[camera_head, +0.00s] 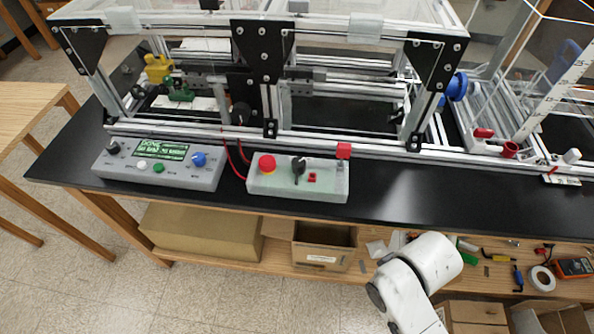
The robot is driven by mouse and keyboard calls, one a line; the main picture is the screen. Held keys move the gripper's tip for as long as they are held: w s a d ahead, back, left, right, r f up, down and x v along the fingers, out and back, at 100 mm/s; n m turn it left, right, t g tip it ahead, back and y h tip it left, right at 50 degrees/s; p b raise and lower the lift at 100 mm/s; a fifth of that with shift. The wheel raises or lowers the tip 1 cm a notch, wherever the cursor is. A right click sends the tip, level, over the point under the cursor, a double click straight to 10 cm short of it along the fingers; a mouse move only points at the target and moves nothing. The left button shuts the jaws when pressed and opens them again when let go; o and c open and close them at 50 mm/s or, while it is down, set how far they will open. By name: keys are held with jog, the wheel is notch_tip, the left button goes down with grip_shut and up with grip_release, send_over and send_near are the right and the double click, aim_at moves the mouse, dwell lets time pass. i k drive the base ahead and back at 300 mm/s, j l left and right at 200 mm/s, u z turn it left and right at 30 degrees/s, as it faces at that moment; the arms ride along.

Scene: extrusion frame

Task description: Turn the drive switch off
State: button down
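A pale grey control box (330,190) sits at the front of the black bench top, left of the picture's middle. It carries a red mushroom button (267,165), a black rotary switch (298,166) with a pointer handle, and a small red rocker (312,178). The black rotary switch looks like the drive switch, but I cannot read a label or tell its on or off position. My gripper is not in view. Only white links of my arm show at the lower right, below the bench edge and apart from the box.
A second grey box (120,172) with a green display (160,150) and several knobs stands to the left. The aluminium extrusion frame (340,138) rises close behind both boxes. A lower shelf holds cardboard boxes (322,258) and tools. The black bench top (420,190) is clear right of the switch box.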

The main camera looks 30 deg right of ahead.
aim_at(298, 163)
jog(key=i+j+u, duration=0.1)
jog(key=j+u, duration=0.3)
jog(key=j, duration=0.95)
